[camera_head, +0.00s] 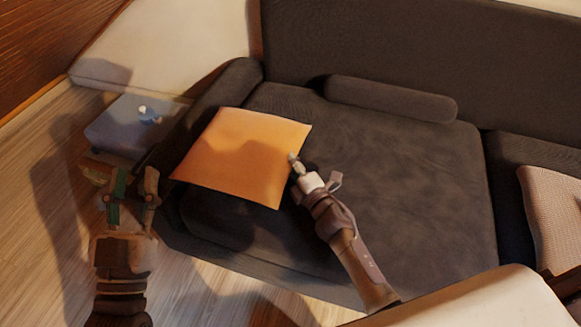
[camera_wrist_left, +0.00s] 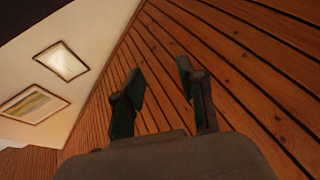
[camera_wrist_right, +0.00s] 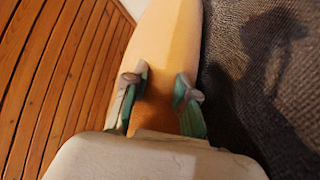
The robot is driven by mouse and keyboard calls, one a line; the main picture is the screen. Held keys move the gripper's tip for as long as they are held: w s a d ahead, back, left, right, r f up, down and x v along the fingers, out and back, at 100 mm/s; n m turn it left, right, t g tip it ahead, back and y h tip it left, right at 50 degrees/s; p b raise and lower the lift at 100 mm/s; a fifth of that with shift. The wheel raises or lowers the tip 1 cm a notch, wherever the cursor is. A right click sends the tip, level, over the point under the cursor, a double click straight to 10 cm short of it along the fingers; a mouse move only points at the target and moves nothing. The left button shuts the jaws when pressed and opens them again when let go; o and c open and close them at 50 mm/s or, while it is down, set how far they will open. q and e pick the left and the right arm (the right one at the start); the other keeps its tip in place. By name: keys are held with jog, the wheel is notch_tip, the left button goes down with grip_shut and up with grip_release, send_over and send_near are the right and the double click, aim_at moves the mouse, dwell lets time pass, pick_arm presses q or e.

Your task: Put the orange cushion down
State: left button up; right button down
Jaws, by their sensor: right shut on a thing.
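The orange cushion (camera_head: 240,155) is at the left end of the dark sofa (camera_head: 410,190), over the seat and close to the left armrest. I cannot tell whether it rests on the seat. My right gripper (camera_head: 294,163) is shut on the cushion's right edge. In the right wrist view the cushion (camera_wrist_right: 165,50) lies between the fingers (camera_wrist_right: 158,105), with the dark sofa fabric (camera_wrist_right: 260,70) to the right. My left gripper (camera_head: 130,185) is away from the cushion, left of the sofa above the floor. In the left wrist view its fingers (camera_wrist_left: 163,90) are apart and empty.
A low grey table (camera_head: 110,125) with a small white and blue item (camera_head: 148,115) stands left of the sofa. A dark bolster (camera_head: 390,98) lies along the backrest. A patterned cushion (camera_head: 555,215) is at the right. The seat's middle is clear.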

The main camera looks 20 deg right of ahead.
pick_arm(q)
jog(key=shift+s+r+t+h, duration=0.15)
jog(key=shift+s+r+t, duration=0.2)
jog(key=shift+r+t, duration=0.25)
jog(key=shift+s+r+t+h, duration=0.15)
jog(key=shift+s+r+t, duration=0.25)
jog(key=shift+r, duration=0.3)
pick_arm(e)
jog(key=shift+f, duration=0.5)
pick_arm(q)
jog(key=shift+r, duration=0.1)
pick_arm(e)
jog(key=shift+f+b, duration=0.1)
jog(key=shift+b, duration=0.2)
jog(key=c, duration=0.9)
grip_release()
pick_arm(q)
jog(key=shift+s+r+t, duration=0.2)
jog(key=shift+r+t, duration=0.05)
jog(key=shift+t, duration=0.15)
